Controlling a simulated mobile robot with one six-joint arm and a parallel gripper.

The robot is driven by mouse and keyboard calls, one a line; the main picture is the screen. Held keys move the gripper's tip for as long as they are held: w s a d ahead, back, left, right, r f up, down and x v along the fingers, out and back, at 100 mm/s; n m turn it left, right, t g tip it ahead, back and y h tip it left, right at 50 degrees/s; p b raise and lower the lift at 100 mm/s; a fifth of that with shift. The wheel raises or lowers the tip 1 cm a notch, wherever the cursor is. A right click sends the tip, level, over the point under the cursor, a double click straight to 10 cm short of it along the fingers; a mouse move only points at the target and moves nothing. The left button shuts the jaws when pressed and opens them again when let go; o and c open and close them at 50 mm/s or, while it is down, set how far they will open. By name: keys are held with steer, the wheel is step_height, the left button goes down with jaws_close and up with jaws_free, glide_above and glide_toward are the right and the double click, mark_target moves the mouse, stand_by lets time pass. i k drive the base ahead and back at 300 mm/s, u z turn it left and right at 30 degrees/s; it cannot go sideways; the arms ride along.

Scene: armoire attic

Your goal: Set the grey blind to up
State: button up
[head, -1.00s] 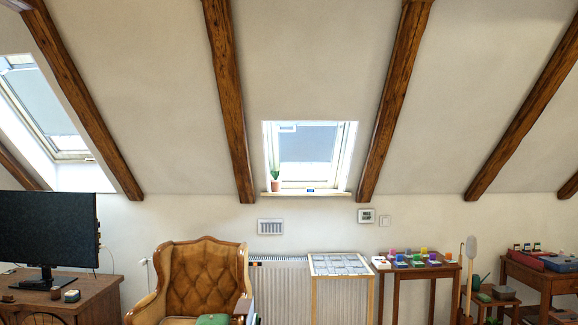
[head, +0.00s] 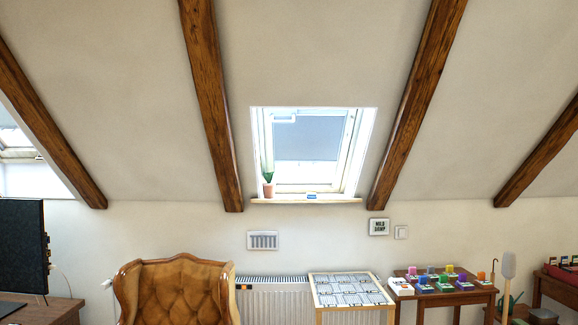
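A grey blind (head: 306,138) hangs in the middle skylight (head: 359,150). It covers much of the upper pane, and a bright strip of glass shows below its lower edge. Another skylight (head: 28,168) at the far left is cut off by the picture edge; a grey covering (head: 8,140) shows in its upper part. My gripper is not in view.
A potted plant (head: 268,188) stands on the sill (head: 300,201). Below are a leather armchair (head: 175,290), a radiator (head: 275,303), a tile-topped table (head: 350,311) and a table with colourful items (head: 445,297). A wall panel (head: 263,240), display (head: 379,227) and switch (head: 401,232) are above.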

mark_target(299, 161)
steer(key=z, duration=0.05)
steer(key=i, duration=1.8)
steer(key=z, duration=0.05)
